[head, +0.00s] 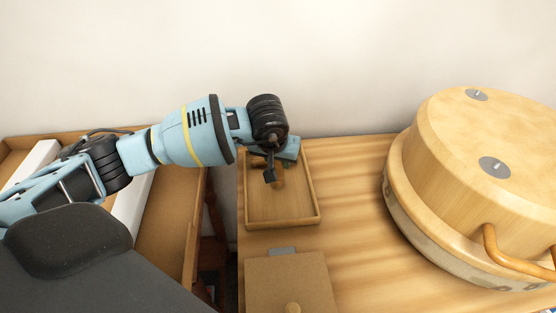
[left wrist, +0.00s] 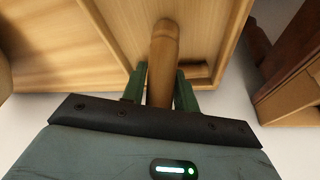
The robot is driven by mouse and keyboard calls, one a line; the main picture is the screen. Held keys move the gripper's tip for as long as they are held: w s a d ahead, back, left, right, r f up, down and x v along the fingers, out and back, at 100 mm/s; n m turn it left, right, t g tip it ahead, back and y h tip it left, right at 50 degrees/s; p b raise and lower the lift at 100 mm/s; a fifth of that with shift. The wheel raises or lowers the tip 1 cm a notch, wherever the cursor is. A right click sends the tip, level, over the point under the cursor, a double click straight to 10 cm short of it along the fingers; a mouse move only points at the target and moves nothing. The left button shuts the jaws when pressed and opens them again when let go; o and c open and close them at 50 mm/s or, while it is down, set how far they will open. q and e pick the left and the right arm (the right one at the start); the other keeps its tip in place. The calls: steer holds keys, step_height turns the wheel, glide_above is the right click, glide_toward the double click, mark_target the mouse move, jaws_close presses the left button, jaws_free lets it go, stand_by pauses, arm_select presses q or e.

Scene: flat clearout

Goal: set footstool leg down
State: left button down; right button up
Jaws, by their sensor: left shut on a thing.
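My left gripper (head: 282,165) is over the far part of a shallow wooden tray (head: 249,205) on the wooden table. It is shut on a footstool leg, a round brown wooden piece (left wrist: 163,45), which stands out between the green fingers in the left wrist view. The leg's outer end is over the tray; whether it touches the tray floor cannot be told. In the head view the leg is mostly hidden by the gripper. My right gripper is not in view.
A large round wooden piece (head: 440,185) with grey discs and a curved handle-like part stands at right. A brown board with a knob (head: 315,275) lies in front of the tray. An open brown box (head: 172,220) is at left, past a dark gap. Bare table lies right of the tray.

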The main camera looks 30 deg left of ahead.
arm_select(q)
steer(key=shift+f, duration=0.2)
steer(key=c, duration=1.1)
jaws_free()
steer(key=shift+f, duration=0.15)
steer(key=v, duration=1.2)
steer(key=shift+p, duration=0.3)
